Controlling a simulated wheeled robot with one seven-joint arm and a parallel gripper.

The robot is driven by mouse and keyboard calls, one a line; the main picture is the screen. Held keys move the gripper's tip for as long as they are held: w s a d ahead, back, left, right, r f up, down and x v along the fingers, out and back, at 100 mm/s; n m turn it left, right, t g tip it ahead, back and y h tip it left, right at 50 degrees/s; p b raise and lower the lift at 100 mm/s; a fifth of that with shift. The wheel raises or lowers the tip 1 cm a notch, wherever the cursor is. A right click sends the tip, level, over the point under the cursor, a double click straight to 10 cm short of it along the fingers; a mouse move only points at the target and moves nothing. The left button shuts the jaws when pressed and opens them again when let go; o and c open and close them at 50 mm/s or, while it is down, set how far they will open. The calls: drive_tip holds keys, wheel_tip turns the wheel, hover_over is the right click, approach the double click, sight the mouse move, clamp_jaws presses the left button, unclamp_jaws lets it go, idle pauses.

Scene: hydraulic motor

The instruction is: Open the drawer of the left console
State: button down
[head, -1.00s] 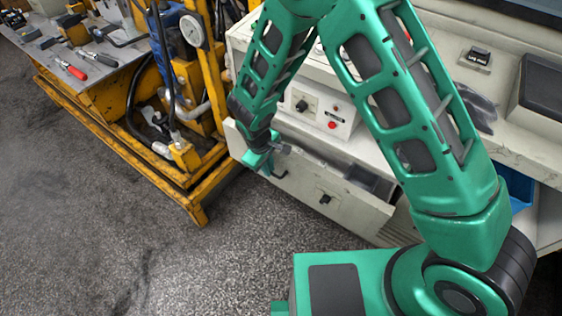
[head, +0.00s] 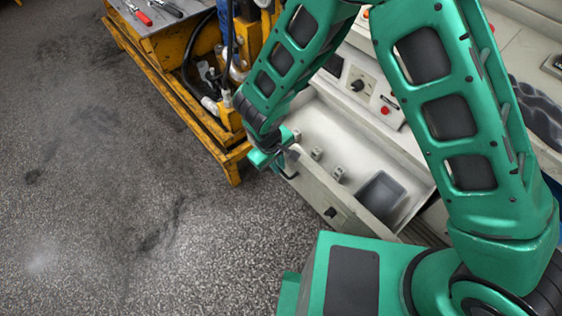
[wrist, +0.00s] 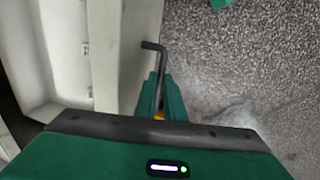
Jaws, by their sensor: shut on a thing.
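The drawer (head: 318,188) of the pale console is pulled out, and its inside shows in the head view. Inside it are a grey tray (head: 381,194) and a few small fittings (head: 337,174). My gripper (head: 283,168) is at the drawer's front, near its left end. In the wrist view my gripper (wrist: 160,105) is shut on the dark bar handle (wrist: 154,47), whose bent end sticks out past the fingers. The drawer front (wrist: 115,55) is just left of the fingers. Part of the drawer is hidden behind my arm in the head view.
A yellow frame cart (head: 235,160) with hydraulic parts stands close to the left of the drawer. A workbench top with red-handled tools (head: 140,14) is at the upper left. The speckled floor (head: 120,220) in front is clear.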

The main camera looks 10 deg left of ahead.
drive_tip(key=c, duration=1.8)
unclamp_jaws()
drive_tip(key=shift+c, duration=0.2)
wheel_tip(320, 180, up, 11)
drive_tip(key=s+a, duration=0.1)
drive_tip(key=shift+s+a+f, duration=0.15)
drive_tip(key=shift+s+f, duration=0.05)
drive_tip(key=shift+s, duration=0.05)
